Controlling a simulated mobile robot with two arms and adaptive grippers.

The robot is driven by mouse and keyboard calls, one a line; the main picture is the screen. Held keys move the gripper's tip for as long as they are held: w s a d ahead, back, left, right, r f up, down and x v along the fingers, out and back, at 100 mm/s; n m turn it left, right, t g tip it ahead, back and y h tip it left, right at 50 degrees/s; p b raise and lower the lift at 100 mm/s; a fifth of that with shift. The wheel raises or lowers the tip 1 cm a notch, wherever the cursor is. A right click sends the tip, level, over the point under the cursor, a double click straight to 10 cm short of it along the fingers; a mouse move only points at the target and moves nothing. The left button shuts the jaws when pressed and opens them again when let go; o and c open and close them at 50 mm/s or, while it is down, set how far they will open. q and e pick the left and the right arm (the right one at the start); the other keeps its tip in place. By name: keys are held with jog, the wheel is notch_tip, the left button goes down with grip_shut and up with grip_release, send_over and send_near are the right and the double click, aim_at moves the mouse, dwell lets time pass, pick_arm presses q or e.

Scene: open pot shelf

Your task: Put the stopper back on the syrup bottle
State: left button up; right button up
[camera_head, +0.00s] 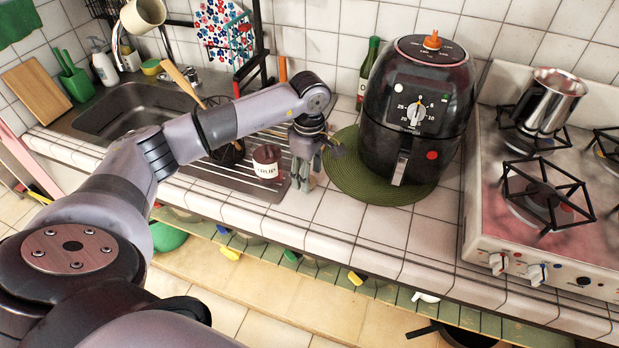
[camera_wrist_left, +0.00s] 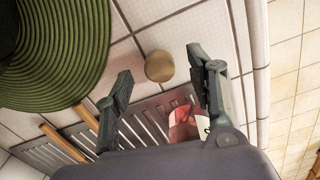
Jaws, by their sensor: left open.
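The syrup bottle (camera_head: 267,162) is a small dark-red vessel with a white label, standing at the right end of the metal drainer. In the left wrist view the bottle (camera_wrist_left: 184,124) is partly hidden behind one finger. A round tan disc, which looks like the stopper (camera_wrist_left: 159,66), lies on the white tiles in the left wrist view. My left gripper (camera_head: 308,168) points down over the counter just right of the bottle. In the wrist view its open fingers (camera_wrist_left: 160,72) appear on either side of the disc, with nothing held. My right gripper is out of view.
A green round mat (camera_head: 345,185) under a black air fryer (camera_head: 415,110) lies right of my left gripper. A green bottle (camera_head: 369,70) stands behind. The stove (camera_head: 550,220) is at the right, the sink (camera_head: 130,110) at the left. The front counter tiles are clear.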

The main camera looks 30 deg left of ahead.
pick_arm(q)
jog(key=shift+f, duration=0.7)
jog(key=c, duration=0.8)
